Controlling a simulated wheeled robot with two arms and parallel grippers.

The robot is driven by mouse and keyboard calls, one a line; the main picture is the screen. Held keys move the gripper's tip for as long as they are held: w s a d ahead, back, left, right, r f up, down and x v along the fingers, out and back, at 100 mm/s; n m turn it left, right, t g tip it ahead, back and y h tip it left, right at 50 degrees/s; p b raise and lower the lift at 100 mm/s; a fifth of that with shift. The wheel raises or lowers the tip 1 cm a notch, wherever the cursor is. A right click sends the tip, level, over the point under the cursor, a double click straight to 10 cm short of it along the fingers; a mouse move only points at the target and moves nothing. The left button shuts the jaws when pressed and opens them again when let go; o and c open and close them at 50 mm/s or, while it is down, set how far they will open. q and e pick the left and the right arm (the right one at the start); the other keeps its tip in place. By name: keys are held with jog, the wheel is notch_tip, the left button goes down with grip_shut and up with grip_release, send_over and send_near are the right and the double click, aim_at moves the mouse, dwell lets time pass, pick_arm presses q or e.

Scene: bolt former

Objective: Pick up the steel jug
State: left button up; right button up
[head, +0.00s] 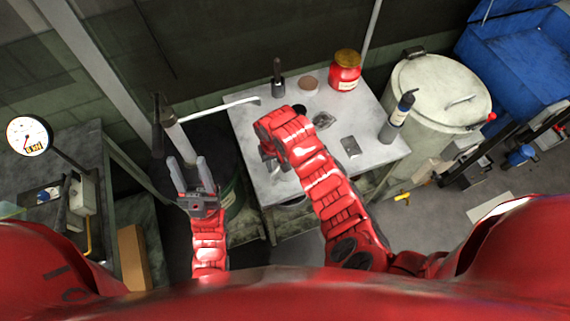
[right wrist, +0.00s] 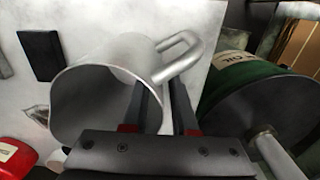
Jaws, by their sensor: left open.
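The steel jug (right wrist: 118,62) is in the right wrist view, its wide mouth facing the camera and its handle (right wrist: 185,52) pointing up and right. My right gripper (right wrist: 160,95) is open at the jug's handle side. One finger overlaps the mouth and the other is just outside the wall, below the handle; I cannot tell whether they touch it. In the head view the red right arm covers my right gripper and most of the jug on the table. My left gripper (head: 188,178) is open and empty, left of the table.
The pale table (head: 245,125) holds a red jar (head: 345,72), a dark-topped bottle (head: 397,118), a grey block (head: 350,146), a tan disc (head: 309,83) and a dark upright tool (head: 278,82). A green drum (right wrist: 270,85) stands beside it. A lidded barrel (head: 435,90) is at right.

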grip_shut()
dwell(1.2)
